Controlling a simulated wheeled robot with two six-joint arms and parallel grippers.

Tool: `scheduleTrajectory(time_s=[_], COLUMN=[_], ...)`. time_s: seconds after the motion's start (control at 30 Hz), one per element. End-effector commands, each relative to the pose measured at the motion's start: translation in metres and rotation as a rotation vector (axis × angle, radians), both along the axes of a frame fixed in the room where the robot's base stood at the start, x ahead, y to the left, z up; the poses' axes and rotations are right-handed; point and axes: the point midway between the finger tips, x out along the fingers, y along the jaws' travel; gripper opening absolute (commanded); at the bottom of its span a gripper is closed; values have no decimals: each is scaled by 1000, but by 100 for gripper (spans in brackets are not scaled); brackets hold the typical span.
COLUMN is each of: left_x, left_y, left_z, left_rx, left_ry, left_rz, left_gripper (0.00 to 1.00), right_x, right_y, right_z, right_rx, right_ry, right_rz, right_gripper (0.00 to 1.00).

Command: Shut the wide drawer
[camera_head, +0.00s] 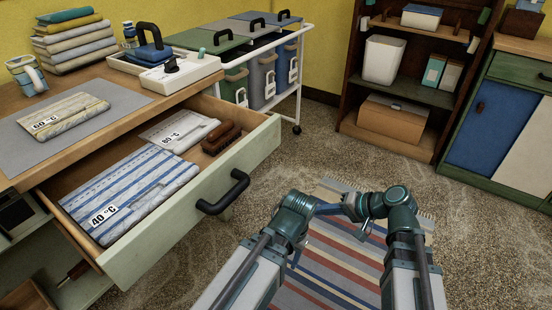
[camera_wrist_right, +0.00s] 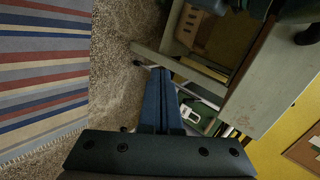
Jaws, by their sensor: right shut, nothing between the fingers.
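The wide drawer (camera_head: 180,215) is pulled out of the wooden-topped cabinet, with a pale green front and a black bar handle (camera_head: 224,193). In it lie a blue-striped folded cloth marked 40 °C (camera_head: 135,190), a pale cloth marked 80 °C (camera_head: 180,130) and a brown brush (camera_head: 222,137). My right gripper (camera_head: 322,209) is shut and empty, right of the drawer front and apart from it. Its closed fingers (camera_wrist_right: 160,100) show in the right wrist view, with the drawer front (camera_wrist_right: 265,80) beyond. My left gripper (camera_head: 295,258) is mostly hidden by its arm.
The cabinet top holds a folded cloth marked 60 °C (camera_head: 62,117) on a grey mat, and a white tray (camera_head: 190,72). A cart with lidded bins (camera_head: 262,75) stands behind. A striped rug (camera_head: 335,265) lies on the floor. Speckled floor separates the drawer front from my arms.

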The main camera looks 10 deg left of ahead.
Motion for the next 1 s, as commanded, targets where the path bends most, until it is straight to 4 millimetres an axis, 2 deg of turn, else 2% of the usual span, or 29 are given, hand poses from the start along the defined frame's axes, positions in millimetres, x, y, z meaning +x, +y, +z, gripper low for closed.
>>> scheduleTrajectory(time_s=[0.1,0.2,0.3,0.4,0.5,0.73,0.87,1.0], left_x=[0,0,0,0,0,0,0,0], left_y=[0,0,0,0,0,0,0,0], left_z=[0,1,0,1,0,0,0,0], left_rx=[0,0,0,0,0,0,0,0], left_ry=[0,0,0,0,0,0,0,0], left_rz=[0,0,0,0,0,0,0,0], left_gripper=[59,59,59,59,59,59,59,59], right_x=[15,24,31,34,36,39,45,57], right_y=[15,20,20,19,18,23,40,68], right_z=[45,80,105,121,128,129,129,129], right_rx=[234,403,524,599,632,638,637,637], right_ry=[-32,-52,-64,-71,-74,-74,-73,-72], right_rz=[-46,-79,-104,-118,-125,-125,-122,-120], right_gripper=[0,0,0,0,0,0,0,0])
